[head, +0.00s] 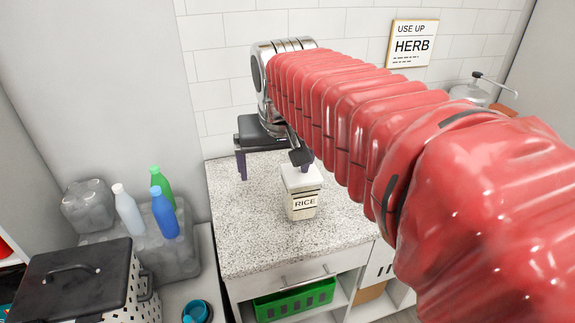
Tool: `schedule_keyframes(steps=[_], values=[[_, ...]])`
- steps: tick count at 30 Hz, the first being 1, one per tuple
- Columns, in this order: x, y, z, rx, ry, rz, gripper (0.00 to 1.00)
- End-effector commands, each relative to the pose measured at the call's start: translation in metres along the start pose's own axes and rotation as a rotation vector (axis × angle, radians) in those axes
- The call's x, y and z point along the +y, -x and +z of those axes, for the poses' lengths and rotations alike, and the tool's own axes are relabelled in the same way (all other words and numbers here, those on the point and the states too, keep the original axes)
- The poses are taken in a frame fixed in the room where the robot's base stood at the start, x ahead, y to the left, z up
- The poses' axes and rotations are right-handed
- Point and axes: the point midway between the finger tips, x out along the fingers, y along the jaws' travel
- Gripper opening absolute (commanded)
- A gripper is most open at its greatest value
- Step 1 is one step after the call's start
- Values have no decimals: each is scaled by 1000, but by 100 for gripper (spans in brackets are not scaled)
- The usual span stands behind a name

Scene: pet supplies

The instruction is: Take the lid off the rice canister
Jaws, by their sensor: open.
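The rice canister (303,206) is a small cream box with a black "RICE" label, upright on the speckled counter. Its pale square lid (300,178) sits on top. My gripper (273,168) is open and empty, with its dark body behind and to the left of the canister. One finger points down over the counter at the left. The other shows just behind the lid's far edge, partly hidden. I cannot tell whether it touches the lid.
The counter (250,235) is clear around the canister. A metal pump pot (470,92) stands at the back right, partly behind my red-sleeved arm. Several bottles, including a blue one (165,217), and a black-lidded bin (70,280) are at left. A green basket (295,300) sits below.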

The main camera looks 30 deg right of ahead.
Motion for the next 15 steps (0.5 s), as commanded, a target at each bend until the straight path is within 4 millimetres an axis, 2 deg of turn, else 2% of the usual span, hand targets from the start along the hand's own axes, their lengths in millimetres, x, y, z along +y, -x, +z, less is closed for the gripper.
schedule_keyframes(steps=[1,3,7,11,15], values=[[11,-2,-16,-7,-33,16,93],[25,-3,-34,-14,-73,35,98],[50,-6,-62,-25,-138,65,100],[66,-8,-78,-32,-178,82,100],[71,-8,-84,-33,-192,88,100]])
